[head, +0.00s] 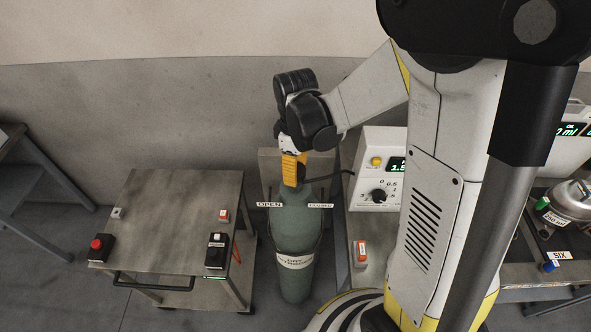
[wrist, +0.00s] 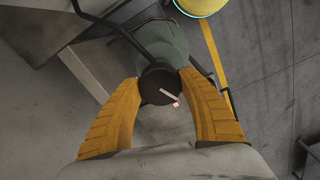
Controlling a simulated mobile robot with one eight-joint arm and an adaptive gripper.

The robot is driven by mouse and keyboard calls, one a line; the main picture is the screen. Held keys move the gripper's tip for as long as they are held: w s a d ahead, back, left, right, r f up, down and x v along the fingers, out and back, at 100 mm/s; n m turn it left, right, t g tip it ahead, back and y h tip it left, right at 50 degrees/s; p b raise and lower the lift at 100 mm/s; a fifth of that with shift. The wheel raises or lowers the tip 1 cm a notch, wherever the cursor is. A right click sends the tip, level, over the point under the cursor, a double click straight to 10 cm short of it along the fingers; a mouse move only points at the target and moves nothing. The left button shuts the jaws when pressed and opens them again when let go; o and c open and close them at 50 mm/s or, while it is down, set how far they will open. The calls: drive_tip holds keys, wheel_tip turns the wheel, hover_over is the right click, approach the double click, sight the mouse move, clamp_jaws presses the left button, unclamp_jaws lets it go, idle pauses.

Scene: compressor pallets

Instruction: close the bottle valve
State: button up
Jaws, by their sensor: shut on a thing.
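The green gas bottle (head: 295,236) stands upright behind and between the cart and the bench, with a white label low on its body. Signs reading OPEN (head: 269,204) and CLOSED (head: 320,205) sit on either side near its shoulder. My gripper (head: 292,181) points down over the bottle's top and hides the valve in the head view. In the wrist view the valve's round dark handwheel (wrist: 161,85) sits between my two yellow fingers, which press on its sides. A pale pointer line with a small red mark lies on the handwheel. The bottle's shoulder (wrist: 160,42) shows beyond it.
A grey cart (head: 180,215) at left carries a red button box (head: 99,247) and a black switch box (head: 216,250). A white control unit (head: 377,165) with a knob and display stands at right. A dark hose (wrist: 105,22) runs from the valve.

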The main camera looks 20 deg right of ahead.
drive_tip(key=m+b, duration=0.2)
drive_tip(key=m, duration=0.3)
drive_tip(key=shift+f, duration=0.1)
drive_tip(key=m+b, duration=0.2)
drive_tip(key=m, duration=0.4)
drive_tip(key=shift+m, duration=0.4)
drive_tip(key=m+b, duration=0.1)
drive_tip(key=m, duration=1)
drive_tip(key=shift+b, duration=0.3)
drive_tip(key=shift+m, duration=0.5)
drive_tip(key=o, duration=1.2)
